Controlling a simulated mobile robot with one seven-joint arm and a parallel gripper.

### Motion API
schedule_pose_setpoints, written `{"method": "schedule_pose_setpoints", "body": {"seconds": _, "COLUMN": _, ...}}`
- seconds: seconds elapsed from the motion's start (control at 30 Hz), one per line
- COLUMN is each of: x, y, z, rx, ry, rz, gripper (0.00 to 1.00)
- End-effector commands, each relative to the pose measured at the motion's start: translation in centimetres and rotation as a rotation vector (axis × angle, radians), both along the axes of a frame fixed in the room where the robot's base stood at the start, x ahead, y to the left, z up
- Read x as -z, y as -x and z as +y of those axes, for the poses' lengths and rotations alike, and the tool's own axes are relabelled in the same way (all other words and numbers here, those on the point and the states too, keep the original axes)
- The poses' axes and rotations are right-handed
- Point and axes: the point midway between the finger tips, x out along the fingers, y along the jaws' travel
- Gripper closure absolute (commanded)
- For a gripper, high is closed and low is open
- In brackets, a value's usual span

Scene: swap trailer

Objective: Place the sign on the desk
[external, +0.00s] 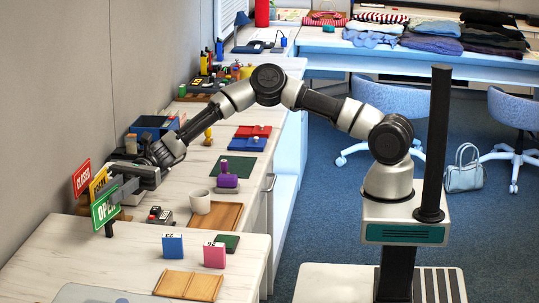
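Three small signs stand close together at the left, by the wall: a red CLOSED sign (82,178), a yellow sign (99,184) partly covered by my gripper, and a green OPEN sign (105,204) in front on a dark post. My gripper (117,186) reaches in from the right at sign height, its fingers among the yellow and green signs. Whether it touches or holds a sign I cannot tell. The pale wooden desk (75,257) lies below, and the signs' bases are partly hidden.
A white mug (200,201), a wooden tray (215,216), a purple stamp (227,178) and a small dark device (160,216) stand right of my gripper. Blue (172,246) and pink (214,255) boxes and a wooden board (188,285) are in front. Bare desk lies at front left.

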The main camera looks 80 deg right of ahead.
Motion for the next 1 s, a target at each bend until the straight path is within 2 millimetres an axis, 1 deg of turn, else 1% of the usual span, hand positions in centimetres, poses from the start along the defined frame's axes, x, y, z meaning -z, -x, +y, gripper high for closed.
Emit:
{"method": "schedule_pose_setpoints", "body": {"seconds": 0.03, "x": -0.8, "y": 0.2, "z": -1.4, "rx": 0.003, "ry": 0.000, "rz": 0.000, "gripper": 0.77}}
{"method": "schedule_pose_setpoints", "body": {"seconds": 0.1, "x": -1.0, "y": 0.5, "z": -3.1, "rx": 0.003, "ry": 0.001, "rz": 0.000, "gripper": 0.77}}
{"method": "schedule_pose_setpoints", "body": {"seconds": 0.4, "x": -0.7, "y": 2.0, "z": -10.1, "rx": 0.002, "ry": 0.001, "rz": 0.000, "gripper": 0.77}}
{"method": "schedule_pose_setpoints", "body": {"seconds": 0.5, "x": -0.7, "y": 2.4, "z": -11.9, "rx": 0.001, "ry": 0.000, "rz": -0.001, "gripper": 0.77}}
{"method": "schedule_pose_setpoints", "body": {"seconds": 0.6, "x": -0.6, "y": 2.7, "z": -13.1, "rx": 0.000, "ry": -0.001, "rz": 0.000, "gripper": 0.77}}
{"method": "schedule_pose_setpoints", "body": {"seconds": 0.67, "x": -0.6, "y": 2.8, "z": -13.6, "rx": 0.000, "ry": 0.000, "rz": -0.001, "gripper": 0.77}}
{"method": "schedule_pose_setpoints", "body": {"seconds": 0.8, "x": -0.5, "y": 2.9, "z": -14.2, "rx": -0.001, "ry": 0.000, "rz": -0.001, "gripper": 0.53}}
{"method": "schedule_pose_setpoints", "body": {"seconds": 0.87, "x": -0.5, "y": 2.9, "z": -14.3, "rx": -0.001, "ry": 0.000, "rz": -0.001, "gripper": 0.43}}
{"method": "schedule_pose_setpoints", "body": {"seconds": 0.9, "x": -0.5, "y": 2.9, "z": -14.3, "rx": -0.001, "ry": 0.000, "rz": -0.001, "gripper": 0.36}}
{"method": "schedule_pose_setpoints", "body": {"seconds": 1.0, "x": -0.5, "y": 2.9, "z": -14.3, "rx": -0.001, "ry": 0.000, "rz": -0.001, "gripper": 0.22}}
